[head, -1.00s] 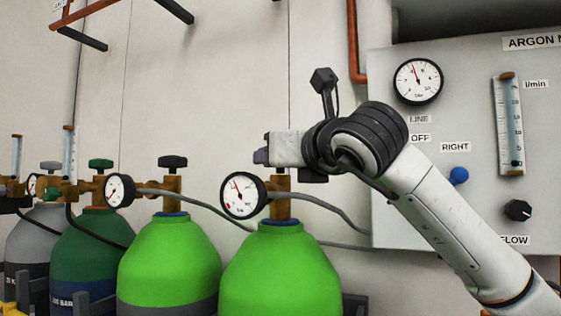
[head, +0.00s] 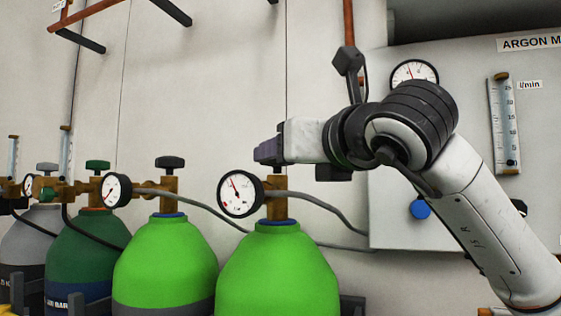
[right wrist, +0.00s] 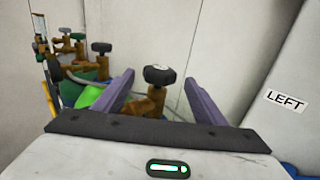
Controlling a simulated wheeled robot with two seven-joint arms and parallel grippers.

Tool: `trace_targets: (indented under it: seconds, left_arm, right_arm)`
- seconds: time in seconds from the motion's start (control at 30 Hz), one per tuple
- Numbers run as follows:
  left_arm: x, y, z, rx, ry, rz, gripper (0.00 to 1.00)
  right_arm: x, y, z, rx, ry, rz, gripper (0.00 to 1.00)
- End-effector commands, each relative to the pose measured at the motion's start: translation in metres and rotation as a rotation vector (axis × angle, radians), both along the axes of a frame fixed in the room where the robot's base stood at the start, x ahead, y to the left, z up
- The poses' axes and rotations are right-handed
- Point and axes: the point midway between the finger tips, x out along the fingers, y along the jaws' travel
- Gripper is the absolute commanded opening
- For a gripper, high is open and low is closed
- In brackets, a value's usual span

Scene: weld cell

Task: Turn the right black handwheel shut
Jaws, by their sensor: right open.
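The right black handwheel (right wrist: 160,75) shows in the right wrist view, on a brass valve (right wrist: 150,104), in the gap between my open right fingers (right wrist: 158,85) and beyond their tips. I see no contact. In the head view my right gripper (head: 267,151) comes in from the right and points left. It hides that handwheel; only the brass valve (head: 277,198) below shows, on the right bright green cylinder (head: 278,270). The other bright green cylinder (head: 165,260) carries its own black handwheel (head: 169,162). My left gripper is not in view.
A round gauge (head: 241,193) and grey hose sit right beside the valve. A grey argon panel (head: 390,225) with a blue knob (head: 420,208) stands to the right, partly behind my arm. Other cylinders (head: 90,255) stand left. The wall is behind.

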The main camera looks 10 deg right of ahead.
Motion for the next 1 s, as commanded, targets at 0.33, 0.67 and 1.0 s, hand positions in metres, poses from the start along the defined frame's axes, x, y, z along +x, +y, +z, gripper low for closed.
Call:
trace_targets:
  seconds: [0.33,0.67,1.0]
  left_arm:
    - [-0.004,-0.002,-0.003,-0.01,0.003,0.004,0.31]
    - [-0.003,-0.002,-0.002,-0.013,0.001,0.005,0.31]
    - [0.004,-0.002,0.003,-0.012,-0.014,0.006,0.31]
  right_arm:
    - [-0.043,-0.008,0.0,0.0,-0.001,0.0,0.65]
    - [-0.045,-0.008,0.0,0.001,0.001,0.0,0.65]
    - [-0.045,-0.008,0.0,0.001,0.0,0.001,0.65]
